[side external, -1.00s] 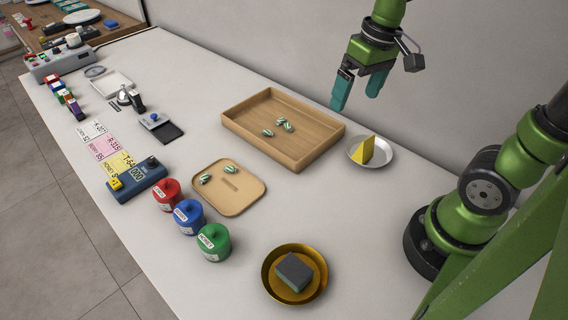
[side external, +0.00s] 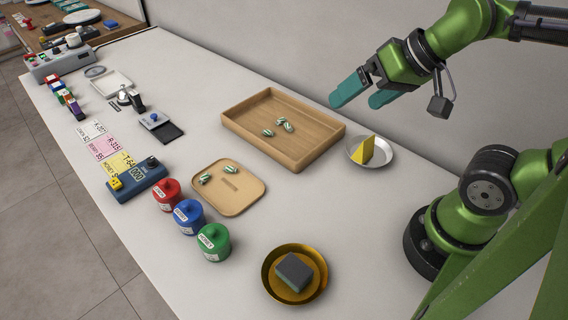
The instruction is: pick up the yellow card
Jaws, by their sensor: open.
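The yellow card (side external: 122,162) lies flat on the left part of the white counter, printed with dark lettering. It lies at the near end of a row with a pink card (side external: 105,146) and a white card (side external: 92,131). Its near edge is beside a blue device (side external: 140,182). My gripper (side external: 355,101) is open and empty, raised above the back right of the counter, far to the right of the yellow card. Its teal fingers point to the lower left.
Between them are a wooden tray (side external: 309,157) and a smaller tan tray (side external: 240,205), both holding striped pieces. Red (side external: 167,195), blue (side external: 189,218) and green jars (side external: 213,243) stand in front. A metal dish (side external: 386,160) holds a yellow wedge; a brass bowl (side external: 268,283) holds a dark block.

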